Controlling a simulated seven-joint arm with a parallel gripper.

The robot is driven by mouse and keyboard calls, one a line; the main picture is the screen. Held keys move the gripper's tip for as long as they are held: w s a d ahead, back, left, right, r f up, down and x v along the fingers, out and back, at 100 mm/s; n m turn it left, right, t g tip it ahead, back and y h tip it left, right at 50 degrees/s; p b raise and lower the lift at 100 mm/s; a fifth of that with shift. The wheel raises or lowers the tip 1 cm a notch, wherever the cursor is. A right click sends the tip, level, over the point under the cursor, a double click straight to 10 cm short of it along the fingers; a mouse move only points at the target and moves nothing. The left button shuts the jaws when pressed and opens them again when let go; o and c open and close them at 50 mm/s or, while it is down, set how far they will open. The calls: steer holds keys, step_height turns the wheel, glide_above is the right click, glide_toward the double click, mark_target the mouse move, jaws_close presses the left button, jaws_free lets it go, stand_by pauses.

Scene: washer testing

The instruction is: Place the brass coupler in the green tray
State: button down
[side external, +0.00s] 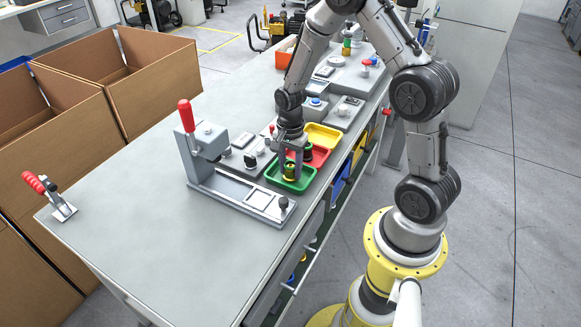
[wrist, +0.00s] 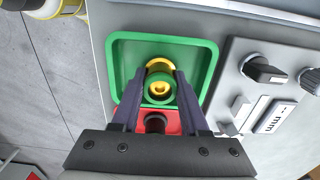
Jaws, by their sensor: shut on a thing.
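The brass coupler (wrist: 159,88), with a green band around it, is between the fingers of my gripper (wrist: 160,80). My gripper is shut on it. In the side view the coupler (side external: 289,169) is at the fingertips of my gripper (side external: 290,165), inside the outline of the green tray (side external: 291,186). In the wrist view it overlaps the near part of the green tray (wrist: 117,60). I cannot tell whether it touches the tray floor.
A red tray (side external: 321,155) with a dark part (side external: 308,154) adjoins the green one, and a yellow tray (side external: 323,136) lies beyond. A grey fixture with a red-handled lever (side external: 186,116) stands to the left.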

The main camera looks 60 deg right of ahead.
mark_target(290, 164)
steer(key=shift+f, duration=0.15)
steer(key=shift+c, duration=2.1)
jaws_free()
step_height(290, 164, up, 12)
steer(key=r, duration=0.1)
steer(key=s+a+r+n+t, duration=0.2)
steer(key=s+a+r+n, duration=0.3)
steer(key=s+n, duration=0.3)
steer(key=s+a+r+n+t, duration=0.3)
steer(key=s+a+r+n, duration=0.3)
steer(key=s+r+n, duration=0.2)
steer(key=shift+s+n+t, duration=0.3)
steer(key=shift+s+n, duration=0.25)
steer(key=shift+n, duration=0.45)
